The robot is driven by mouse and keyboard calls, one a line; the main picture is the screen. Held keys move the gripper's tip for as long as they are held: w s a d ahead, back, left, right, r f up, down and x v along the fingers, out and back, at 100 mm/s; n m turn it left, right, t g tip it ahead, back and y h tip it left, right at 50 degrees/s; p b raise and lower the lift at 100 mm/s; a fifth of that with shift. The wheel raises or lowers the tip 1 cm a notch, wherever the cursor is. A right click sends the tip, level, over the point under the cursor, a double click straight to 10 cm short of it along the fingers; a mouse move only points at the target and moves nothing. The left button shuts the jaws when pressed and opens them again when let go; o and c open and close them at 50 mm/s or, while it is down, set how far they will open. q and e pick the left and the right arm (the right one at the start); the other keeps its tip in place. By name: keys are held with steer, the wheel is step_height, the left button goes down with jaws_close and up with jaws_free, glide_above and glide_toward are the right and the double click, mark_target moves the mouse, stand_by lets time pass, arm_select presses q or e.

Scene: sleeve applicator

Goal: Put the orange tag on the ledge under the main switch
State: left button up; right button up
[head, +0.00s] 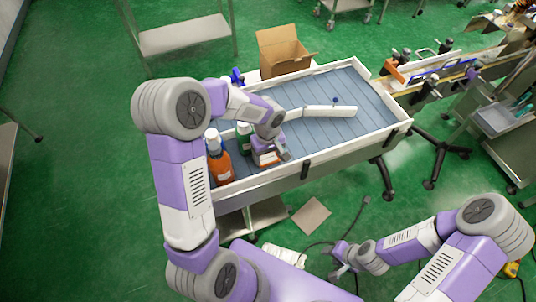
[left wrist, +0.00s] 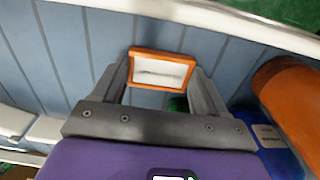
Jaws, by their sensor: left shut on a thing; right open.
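The orange tag (left wrist: 160,53) is a small frame with an orange border and a pale face. In the left wrist view it sits between the two fingers of my left gripper (left wrist: 161,76), which is shut on it. In the head view my left gripper (head: 269,156) is low over the near left part of the blue-grey tray table, and the tag (head: 266,158) shows at its fingers. My right gripper (head: 341,262) is open and empty, low over the floor in front of the table. I cannot make out the main switch or its ledge.
An orange bottle (head: 220,165) and a green bottle (head: 243,137) stand close left of my left gripper. A white bar (head: 329,111) lies across the table (head: 355,132), whose right half is mostly clear. An open cardboard box (head: 282,53) is behind; a conveyor (head: 440,75) is at right.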

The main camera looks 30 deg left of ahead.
arm_select(q)
steer(key=shift+f, duration=0.2)
steer(key=o, duration=1)
steer(key=shift+r, duration=0.1)
steer(key=shift+o, duration=0.2)
